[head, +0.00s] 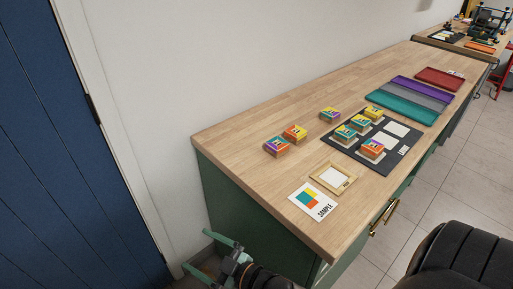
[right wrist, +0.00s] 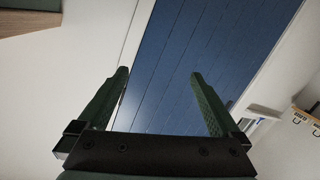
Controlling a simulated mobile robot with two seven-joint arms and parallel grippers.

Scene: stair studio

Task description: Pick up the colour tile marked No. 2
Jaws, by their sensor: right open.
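Several small multicoloured tiles lie on the wooden worktop in the head view. Two purple-orange-yellow tiles, one nearer (head: 276,148) and one behind it (head: 295,133), lie at the left. Another tile (head: 330,115) lies farther back. Several more, including a front one (head: 371,149), are on a dark board (head: 402,152) with pale squares. The tiles' numbers are too small to read, so I cannot tell which is No. 2. My right gripper (head: 211,256) is open and empty, low beside the counter's near end. It shows with fingers apart in the right wrist view (right wrist: 159,74). My left gripper is not seen.
A small wooden frame (head: 316,171) and a SAMPLE card (head: 305,199) lie near the counter's front. Teal (head: 402,108), purple (head: 423,91) and red (head: 439,79) trays sit farther along. The worktop's left part is clear. A wall runs behind; a blue door (head: 65,160) stands left.

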